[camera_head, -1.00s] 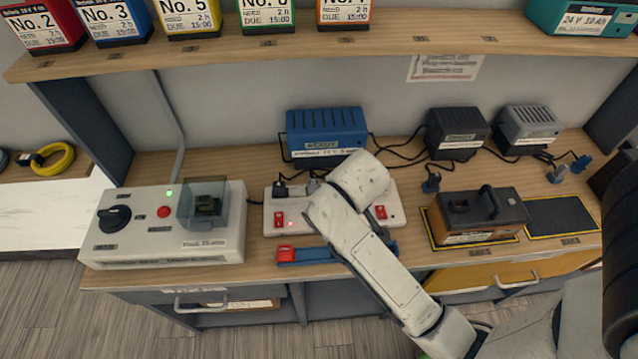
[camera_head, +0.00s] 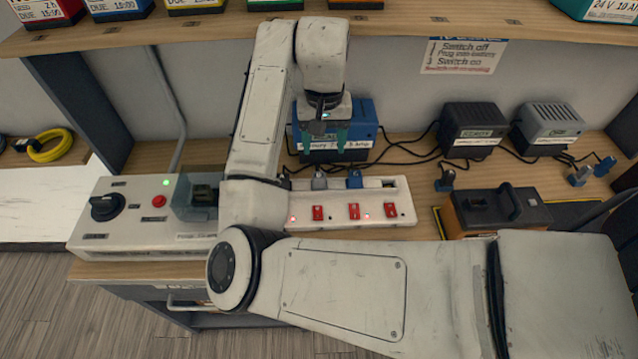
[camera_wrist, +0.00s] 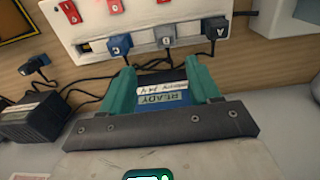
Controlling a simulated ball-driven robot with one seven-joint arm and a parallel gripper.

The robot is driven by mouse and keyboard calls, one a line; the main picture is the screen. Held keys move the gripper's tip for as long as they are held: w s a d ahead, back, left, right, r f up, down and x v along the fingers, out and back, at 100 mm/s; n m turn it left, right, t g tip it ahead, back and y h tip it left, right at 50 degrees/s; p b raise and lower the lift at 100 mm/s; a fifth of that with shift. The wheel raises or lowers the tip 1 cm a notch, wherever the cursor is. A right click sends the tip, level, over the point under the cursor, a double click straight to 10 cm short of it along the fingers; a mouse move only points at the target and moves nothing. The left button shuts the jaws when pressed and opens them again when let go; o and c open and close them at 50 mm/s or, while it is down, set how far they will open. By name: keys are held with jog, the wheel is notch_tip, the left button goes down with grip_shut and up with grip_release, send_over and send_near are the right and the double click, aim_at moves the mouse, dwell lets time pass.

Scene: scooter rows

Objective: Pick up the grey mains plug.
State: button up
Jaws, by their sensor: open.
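A grey mains plug (camera_head: 319,180) sits in the white power strip (camera_head: 335,214). The wrist view also shows this grey plug (camera_wrist: 166,38), between a blue plug (camera_wrist: 120,44) and a dark plug (camera_wrist: 214,30). Another grey plug (camera_head: 579,176) lies loose on the bench at the right. My gripper (camera_head: 323,146) points down in front of the blue charger (camera_head: 365,120), behind the strip. Its teal fingers are apart with nothing held. In the wrist view my gripper (camera_wrist: 162,74) is short of the plugs, with the grey plug roughly in line with the gap. My arm hides the strip's left end.
A control box (camera_head: 130,228) with a dark knob stands left of the strip. A black charger (camera_head: 472,130) and a grey charger (camera_head: 545,128) stand at the back right, with cables on the bench. An orange-and-black battery (camera_head: 495,213) is at the right. A shelf (camera_head: 400,22) overhangs the back.

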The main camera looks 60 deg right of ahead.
aim_at(319, 175)
notch_tip(319, 175, down, 6)
jog(key=shift+w+a+r+b, duration=0.1)
jog(key=shift+a+r+b, duration=0.1)
jog(key=shift+b, duration=0.55)
jog(key=shift+w+a+f, duration=0.1)
jog(key=shift+a+f, duration=0.05)
jog(key=shift+f, duration=1.2)
jog(key=shift+w+a+f, duration=0.1)
jog(key=shift+f, duration=1.2)
jog(key=c, duration=1.1)
